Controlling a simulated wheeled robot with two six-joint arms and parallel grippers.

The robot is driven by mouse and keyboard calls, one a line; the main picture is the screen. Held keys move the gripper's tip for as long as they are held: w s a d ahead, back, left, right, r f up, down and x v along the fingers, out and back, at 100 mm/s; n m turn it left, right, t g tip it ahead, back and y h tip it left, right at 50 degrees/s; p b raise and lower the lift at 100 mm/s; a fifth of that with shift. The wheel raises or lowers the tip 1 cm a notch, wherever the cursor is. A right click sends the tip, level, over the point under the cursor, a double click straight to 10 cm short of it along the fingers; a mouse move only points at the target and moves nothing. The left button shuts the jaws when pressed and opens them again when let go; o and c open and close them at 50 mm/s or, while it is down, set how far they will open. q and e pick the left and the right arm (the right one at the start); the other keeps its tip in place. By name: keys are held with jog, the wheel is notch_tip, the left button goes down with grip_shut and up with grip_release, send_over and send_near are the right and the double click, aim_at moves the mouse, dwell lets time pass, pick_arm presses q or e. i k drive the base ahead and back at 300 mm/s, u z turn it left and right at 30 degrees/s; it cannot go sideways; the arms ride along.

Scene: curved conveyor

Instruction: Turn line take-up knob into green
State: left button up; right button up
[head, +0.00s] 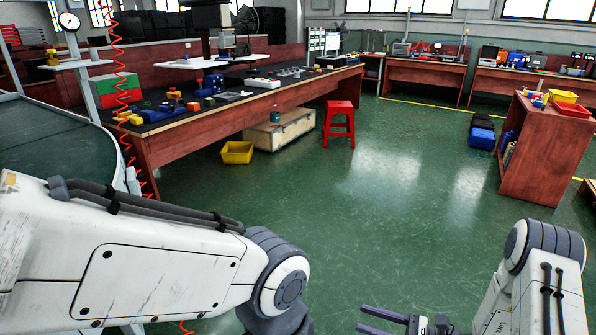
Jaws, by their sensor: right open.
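The curved conveyor (45,140) with a dark belt is at the left edge, partly behind my left arm. A small round white-faced gauge (69,22) stands on a white bracket above the conveyor's far side. Its markings are too small to read, and I cannot pick out a take-up knob or a green zone. My right gripper (373,319) is at the bottom, right of centre, with its two dark fingers apart and empty, over open floor and far from the conveyor. My left arm crosses the lower left, and its gripper is below the picture.
A long wooden workbench (165,150) with tools and blocks runs behind the conveyor. A red coiled hose (119,60) hangs beside it. A yellow bin (237,153), a wooden crate (280,130) and a red stool (339,122) stand nearby. The green floor is clear in the middle.

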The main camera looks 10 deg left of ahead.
aim_at(125, 155)
jog(key=i, duration=2.1)
jog(key=u, duration=0.65)
jog(key=i, duration=1.6)
jog(key=u, duration=1.2)
jog(key=i, duration=0.85)
jog(key=u, duration=0.35)
